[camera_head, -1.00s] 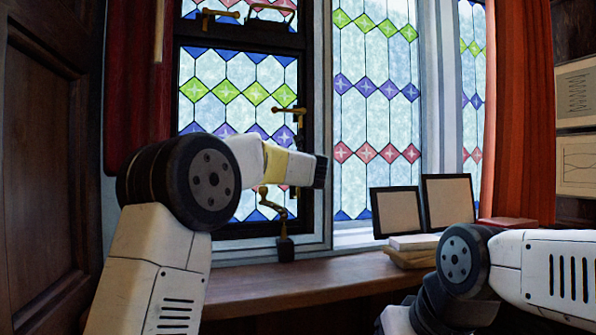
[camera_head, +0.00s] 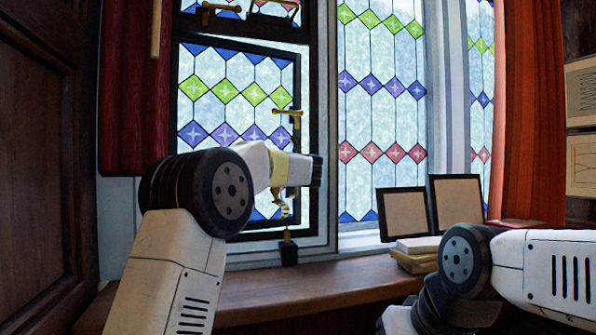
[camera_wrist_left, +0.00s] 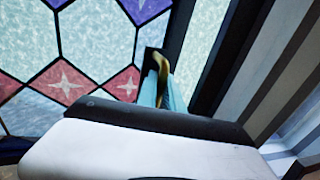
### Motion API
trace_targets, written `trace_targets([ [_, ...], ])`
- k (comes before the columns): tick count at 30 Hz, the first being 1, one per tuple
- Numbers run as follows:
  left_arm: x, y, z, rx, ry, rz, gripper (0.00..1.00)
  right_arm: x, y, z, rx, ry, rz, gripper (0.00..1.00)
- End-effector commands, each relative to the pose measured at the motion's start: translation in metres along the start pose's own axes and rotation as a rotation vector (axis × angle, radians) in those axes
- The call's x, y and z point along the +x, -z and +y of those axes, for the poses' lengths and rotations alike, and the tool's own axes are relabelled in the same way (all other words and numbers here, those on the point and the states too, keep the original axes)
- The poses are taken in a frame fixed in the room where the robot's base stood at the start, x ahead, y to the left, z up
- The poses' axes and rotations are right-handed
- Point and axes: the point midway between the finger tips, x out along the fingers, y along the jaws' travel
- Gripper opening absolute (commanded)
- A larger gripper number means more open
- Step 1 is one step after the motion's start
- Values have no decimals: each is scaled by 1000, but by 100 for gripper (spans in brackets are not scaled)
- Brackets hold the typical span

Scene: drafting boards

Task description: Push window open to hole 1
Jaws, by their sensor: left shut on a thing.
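The window (camera_head: 228,82) is a black-framed casement with patterned leaded glass, standing a little open with a bright gap along its right edge. A brass handle (camera_head: 289,113) is on its right side. A curved brass stay (camera_head: 283,204) shows below my left wrist, above a black block (camera_head: 289,253) at the sill. The hand covers most of the grip. My right gripper is out of view.
A wooden sill (camera_head: 300,288) runs below the window. Two dark picture frames (camera_head: 405,213) and stacked books (camera_head: 415,254) stand on it at the right. A red curtain (camera_head: 136,90) hangs at the left and an orange one (camera_head: 534,110) at the right. My right arm is at lower right.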

Motion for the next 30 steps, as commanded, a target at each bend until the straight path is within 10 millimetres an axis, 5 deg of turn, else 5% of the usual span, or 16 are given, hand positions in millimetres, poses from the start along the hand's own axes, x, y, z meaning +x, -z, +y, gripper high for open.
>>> trace_targets([
  [5,0,0,0,0,0,0,0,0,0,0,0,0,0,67],
  [9,0,0,0,0,0,0,32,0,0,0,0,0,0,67],
  [20,-3,-1,0,0,0,0,32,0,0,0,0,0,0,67],
  [30,-55,-1,0,0,2,0,32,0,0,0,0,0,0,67],
])
